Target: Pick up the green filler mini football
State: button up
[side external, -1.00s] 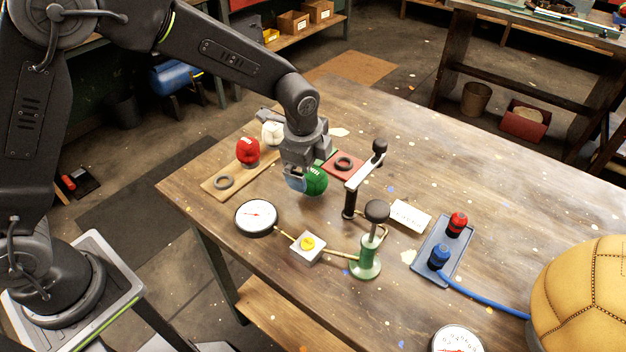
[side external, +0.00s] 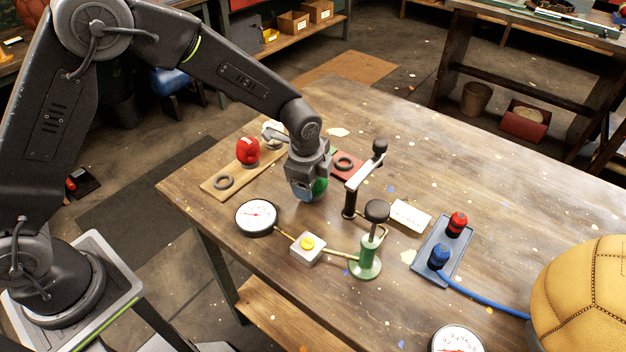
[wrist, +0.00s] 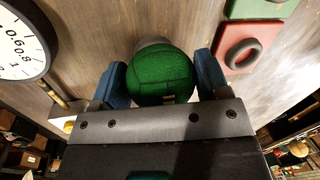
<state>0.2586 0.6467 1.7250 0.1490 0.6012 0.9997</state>
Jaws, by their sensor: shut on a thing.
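The green mini football (wrist: 163,75) sits between the two blue fingers of my gripper (wrist: 162,82) in the wrist view, with one finger on each side. In the side view my gripper (side external: 310,192) is over the wooden table and shut on the ball. Only a part of the green ball (side external: 320,187) shows there, to the right of the near finger. A grey round shape shows just behind the ball in the wrist view. I cannot tell whether the ball is clear of the table.
A red ball (side external: 248,151) and a white ball (side external: 272,131) stand on a wooden board (side external: 212,188) with a dark ring. A gauge (side external: 256,217), a black-handled lever (side external: 350,200) and a green pump (side external: 367,258) stand close by. A large tan ball (side external: 585,295) is at right.

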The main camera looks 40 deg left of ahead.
jog(key=c, duration=0.4)
jog(key=shift+r, duration=0.15)
